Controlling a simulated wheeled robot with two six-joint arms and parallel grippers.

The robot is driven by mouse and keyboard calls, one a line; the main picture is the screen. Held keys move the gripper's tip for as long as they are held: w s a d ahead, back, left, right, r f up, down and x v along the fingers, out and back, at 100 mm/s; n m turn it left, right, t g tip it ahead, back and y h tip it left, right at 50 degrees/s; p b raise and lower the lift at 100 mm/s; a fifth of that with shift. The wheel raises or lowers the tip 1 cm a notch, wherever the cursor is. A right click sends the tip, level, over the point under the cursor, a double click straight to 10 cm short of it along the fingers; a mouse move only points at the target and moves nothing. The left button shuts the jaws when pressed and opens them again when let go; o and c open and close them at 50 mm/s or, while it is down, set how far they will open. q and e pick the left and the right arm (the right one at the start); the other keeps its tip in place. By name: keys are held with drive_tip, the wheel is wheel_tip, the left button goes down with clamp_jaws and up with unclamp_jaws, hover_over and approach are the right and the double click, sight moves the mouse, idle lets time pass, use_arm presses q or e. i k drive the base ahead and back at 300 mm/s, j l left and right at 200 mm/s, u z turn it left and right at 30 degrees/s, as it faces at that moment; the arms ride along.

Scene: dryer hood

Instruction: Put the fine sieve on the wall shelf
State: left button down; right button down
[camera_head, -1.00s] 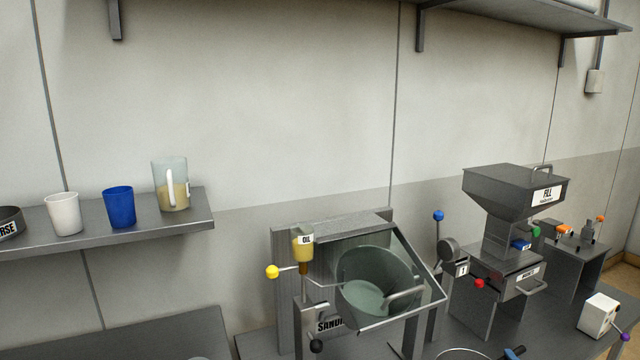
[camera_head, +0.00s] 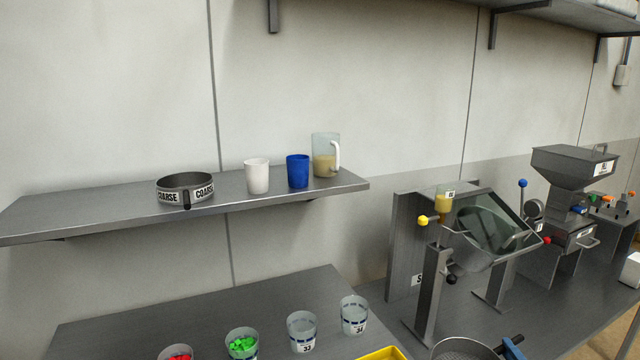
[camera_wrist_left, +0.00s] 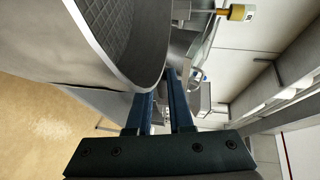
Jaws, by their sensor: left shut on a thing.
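A round metal sieve (camera_head: 460,350) with a mesh floor shows at the bottom edge of the head view, partly cut off. No label on it is readable. It fills the upper left of the left wrist view (camera_wrist_left: 110,35). My left gripper (camera_head: 511,347), with blue fingers, is shut on the sieve's rim at its right side; its fingers also show in the left wrist view (camera_wrist_left: 172,80). The wall shelf (camera_head: 90,215) is farther back, up and to the left of the sieve. My right gripper is not in view.
On the shelf stand a sieve marked COARSE (camera_head: 186,188), a white cup (camera_head: 257,176), a blue cup (camera_head: 298,171) and a jug (camera_head: 326,158). The shelf's left end is bare. Below are several glass cups (camera_head: 302,332) and a yellow tray (camera_head: 383,354). Machines stand right.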

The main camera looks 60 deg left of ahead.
sight(93, 204)
drive_tip(key=k+u, duration=0.1)
drive_tip(key=k, duration=0.55)
drive_tip(key=u, duration=1.3)
